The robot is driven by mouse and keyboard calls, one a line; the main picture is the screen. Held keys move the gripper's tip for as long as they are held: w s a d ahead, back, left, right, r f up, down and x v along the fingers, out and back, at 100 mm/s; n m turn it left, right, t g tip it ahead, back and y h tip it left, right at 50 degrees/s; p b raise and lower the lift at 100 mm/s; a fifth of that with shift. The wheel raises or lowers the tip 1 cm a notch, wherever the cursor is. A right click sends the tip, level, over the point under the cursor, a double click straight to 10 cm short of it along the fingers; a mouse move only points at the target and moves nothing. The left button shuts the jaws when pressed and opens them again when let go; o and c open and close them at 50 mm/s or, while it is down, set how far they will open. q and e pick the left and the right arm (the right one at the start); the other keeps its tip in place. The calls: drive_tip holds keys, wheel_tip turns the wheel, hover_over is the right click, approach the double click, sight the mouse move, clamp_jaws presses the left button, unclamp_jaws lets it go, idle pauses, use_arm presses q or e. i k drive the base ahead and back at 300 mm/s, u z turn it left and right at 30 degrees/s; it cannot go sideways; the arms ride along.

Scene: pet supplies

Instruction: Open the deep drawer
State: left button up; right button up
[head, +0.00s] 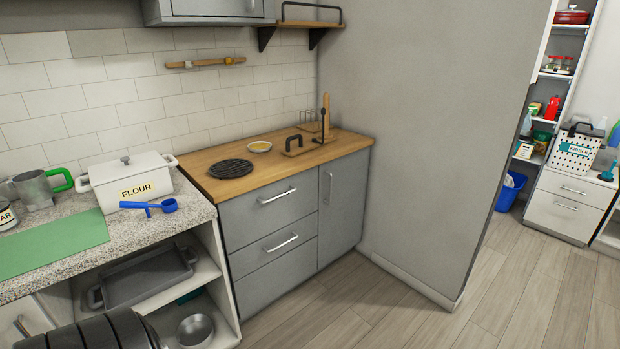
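A grey cabinet under a wooden counter has two shut drawers stacked on its left, an upper drawer (252,211) and a lower drawer (258,263). Each has a horizontal silver bar handle, and the two fronts look similar in height. A narrow grey door (343,210) with a vertical handle is beside them. At the far right, a white unit has a shut upper drawer (590,190) and a shut lower drawer (545,216). I cannot tell which drawer is the deep one. Neither of my grippers is in view.
The floor (375,310) before the grey cabinet is clear. A grey wall (420,150) separates it from the white unit. Left, a granite counter (100,258) holds a flour container (130,190) and blue scoop (150,207), above an open shelf with trays (145,280).

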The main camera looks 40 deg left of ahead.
sight(245, 218)
drive_tip(key=u, duration=0.5)
drive_tip(key=i, duration=1.25)
drive_tip(key=u, duration=0.45)
